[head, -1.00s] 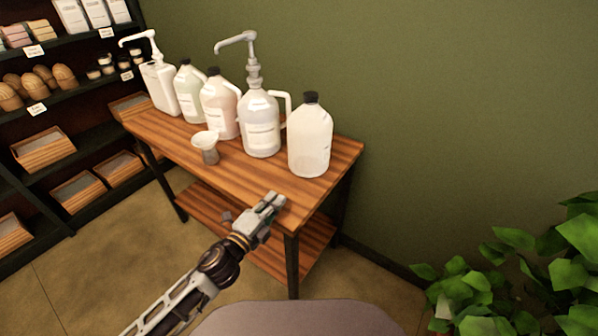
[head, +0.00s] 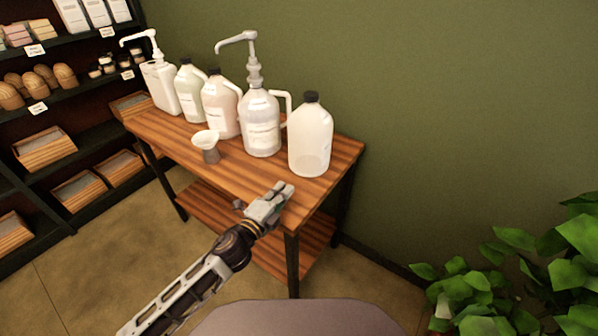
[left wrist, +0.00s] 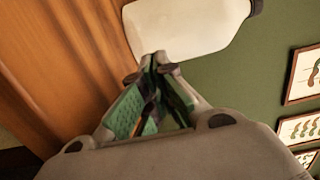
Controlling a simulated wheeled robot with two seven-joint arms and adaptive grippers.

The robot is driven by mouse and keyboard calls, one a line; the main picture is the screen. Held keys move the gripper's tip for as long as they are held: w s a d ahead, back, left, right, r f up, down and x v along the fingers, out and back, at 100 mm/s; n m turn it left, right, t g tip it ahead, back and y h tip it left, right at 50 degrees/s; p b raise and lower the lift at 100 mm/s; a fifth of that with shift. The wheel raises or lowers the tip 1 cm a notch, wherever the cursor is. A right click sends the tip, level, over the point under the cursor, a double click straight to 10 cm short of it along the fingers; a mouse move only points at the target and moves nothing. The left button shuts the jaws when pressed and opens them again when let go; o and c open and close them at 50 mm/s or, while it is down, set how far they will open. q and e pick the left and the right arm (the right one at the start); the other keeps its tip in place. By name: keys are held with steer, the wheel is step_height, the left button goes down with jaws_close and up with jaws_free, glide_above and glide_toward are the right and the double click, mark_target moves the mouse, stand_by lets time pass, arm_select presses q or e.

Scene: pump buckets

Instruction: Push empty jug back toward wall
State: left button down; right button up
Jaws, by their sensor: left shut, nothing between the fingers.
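A whitish translucent jug with a black cap (head: 311,140) stands upright at the right end of the wooden table, near the green wall. It carries no label on the side I see and looks mostly empty. My left gripper (head: 283,190) is shut and empty, over the table's front edge, in front of the jug and a little to its left. In the left wrist view the gripper's closed fingertips (left wrist: 156,62) point at the pale jug (left wrist: 190,28), very near it; I cannot tell whether they touch. My right gripper is not in view.
A clear jug with a tall pump (head: 262,125) stands just left of the empty jug. A funnel on a cup (head: 207,147) and several more jugs stand further left. The table's right end (head: 345,155) is clear. A leafy plant (head: 520,270) is at the lower right.

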mark_target(304, 166)
arm_select(q)
steer(key=shift+x, duration=4.45)
steer(key=shift+w+d, duration=0.2)
steer(key=shift+w, duration=0.15)
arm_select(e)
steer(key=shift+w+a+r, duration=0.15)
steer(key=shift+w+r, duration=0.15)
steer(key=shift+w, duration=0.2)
arm_select(q)
steer(key=shift+w, duration=0.1)
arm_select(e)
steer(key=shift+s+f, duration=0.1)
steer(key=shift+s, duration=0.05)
